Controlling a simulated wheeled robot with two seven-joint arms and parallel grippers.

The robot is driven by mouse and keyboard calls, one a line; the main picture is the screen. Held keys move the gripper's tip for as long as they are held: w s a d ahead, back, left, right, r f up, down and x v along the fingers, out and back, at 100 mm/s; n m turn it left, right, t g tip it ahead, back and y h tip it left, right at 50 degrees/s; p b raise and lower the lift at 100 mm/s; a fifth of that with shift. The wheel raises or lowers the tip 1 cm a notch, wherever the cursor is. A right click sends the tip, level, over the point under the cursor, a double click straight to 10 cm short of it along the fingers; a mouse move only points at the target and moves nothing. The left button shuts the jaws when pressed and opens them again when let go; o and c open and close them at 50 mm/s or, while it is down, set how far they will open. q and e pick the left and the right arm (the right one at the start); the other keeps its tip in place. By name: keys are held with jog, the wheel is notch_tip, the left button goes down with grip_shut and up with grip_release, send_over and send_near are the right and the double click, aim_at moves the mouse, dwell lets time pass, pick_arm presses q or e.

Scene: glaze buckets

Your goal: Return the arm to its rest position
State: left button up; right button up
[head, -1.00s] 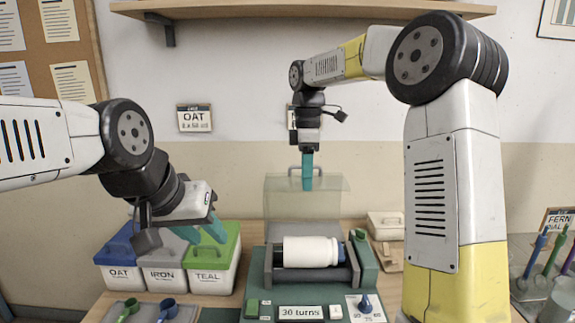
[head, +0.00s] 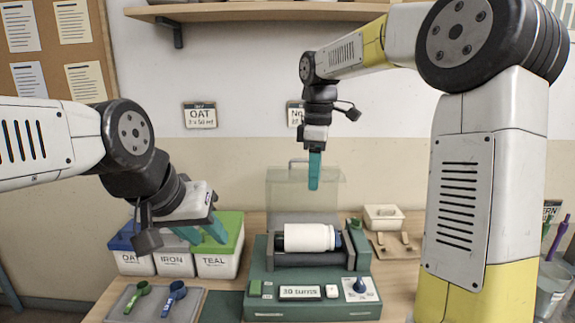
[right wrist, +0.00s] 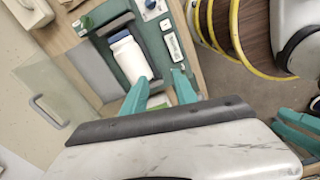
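My right gripper (head: 314,170) points down above the raised clear lid of the roller machine (head: 312,300). It also shows in the right wrist view (right wrist: 160,86), with its teal fingers apart and nothing between them. A white jar (head: 308,238) lies on its side in the machine, below and apart from the right gripper; it also shows in the right wrist view (right wrist: 129,58). My left gripper (head: 203,231) hangs in front of the lidded buckets, its teal fingers apart and empty. It partly hides the grey-lidded IRON bucket (head: 175,264).
The blue-lidded OAT bucket (head: 131,261) and green-lidded TEAL bucket (head: 219,262) stand left of the machine. A grey tray (head: 134,300) holds a green scoop and a blue scoop. A small lidded box (head: 384,217) stands behind right. A shelf (head: 255,12) is above.

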jog(key=s+d+f+m+t+y, duration=0.1)
jog(key=s+d+m+t, duration=0.2)
jog(key=s+m, duration=0.4)
jog(key=s+d+f+m+t+y, duration=0.1)
jog(key=s+d+m+t, duration=0.2)
jog(key=s+m, duration=0.5)
jog(key=s+d, duration=0.1)
jog(key=s, duration=0.5)
jog(key=shift+d+f, duration=0.15)
jog(key=shift+d, duration=0.2)
